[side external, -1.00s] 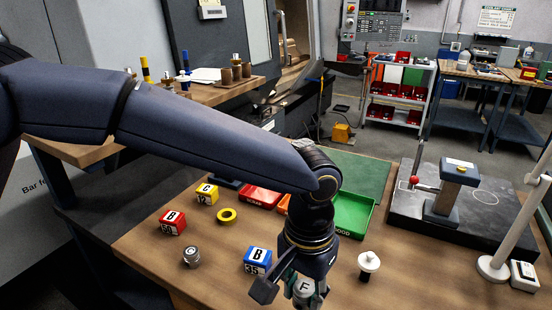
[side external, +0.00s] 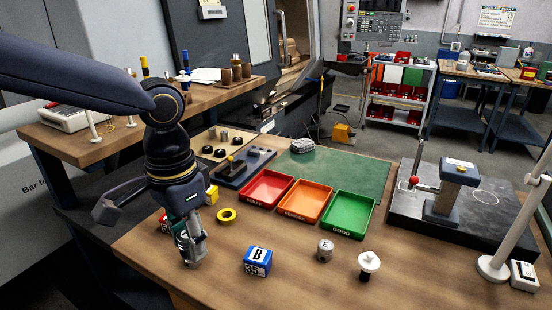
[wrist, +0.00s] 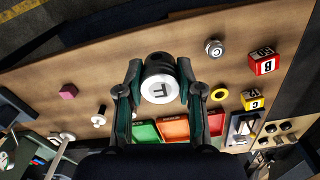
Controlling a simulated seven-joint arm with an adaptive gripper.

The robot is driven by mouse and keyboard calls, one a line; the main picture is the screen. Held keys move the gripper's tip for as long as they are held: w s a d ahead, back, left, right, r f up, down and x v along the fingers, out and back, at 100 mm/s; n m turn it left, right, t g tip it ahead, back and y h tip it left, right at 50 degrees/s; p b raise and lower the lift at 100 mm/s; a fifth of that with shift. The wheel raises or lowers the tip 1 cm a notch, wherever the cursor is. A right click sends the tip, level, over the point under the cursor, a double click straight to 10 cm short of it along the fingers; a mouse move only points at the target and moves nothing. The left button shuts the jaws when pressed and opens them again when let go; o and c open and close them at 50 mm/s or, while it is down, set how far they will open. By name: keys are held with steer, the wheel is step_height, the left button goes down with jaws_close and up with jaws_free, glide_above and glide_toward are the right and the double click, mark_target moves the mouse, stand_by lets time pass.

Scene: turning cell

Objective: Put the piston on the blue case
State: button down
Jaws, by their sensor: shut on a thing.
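My gripper (wrist: 160,92) is shut on a dark piston with a pale top (wrist: 160,90), whose letter looks like F, in the wrist view. In the side external view my gripper (side external: 191,255) hangs left of the blue case; the held piston is hard to make out there. The blue case (side external: 257,261), marked B 35, stands on the bench with clear space between it and my gripper. I cannot make out the blue case in the wrist view. Another piston, marked E (side external: 325,250), stands upright right of the blue case. A piston marked C (wrist: 215,47) shows in the wrist view.
A red case (wrist: 265,63) and a yellow case (side external: 212,195) stand near a yellow ring (side external: 227,215). Red (side external: 265,188), orange (side external: 305,202) and green (side external: 348,214) trays lie behind. A white-and-black plug (side external: 368,266) stands at right. The bench front right is clear.

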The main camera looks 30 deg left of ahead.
steer(key=w+d+f, duration=0.2)
steer(key=w+f, duration=0.1)
steer(key=w, duration=0.5)
glide_above(258, 255)
steer(key=shift+n, duration=0.3)
steer(key=f, duration=0.5)
steer(key=shift+s+a+f, duration=0.1)
steer(key=shift+s+f, duration=0.2)
steer(key=shift+f, duration=0.05)
steer(key=shift+w+f, duration=0.15)
steer(key=shift+f, duration=0.1)
steer(key=shift+w+f, duration=0.1)
steer(key=shift+f, duration=1.5)
steer(key=shift+f, duration=0.15)
steer(key=c, duration=0.7)
jaws_free()
steer(key=shift+c, duration=0.2)
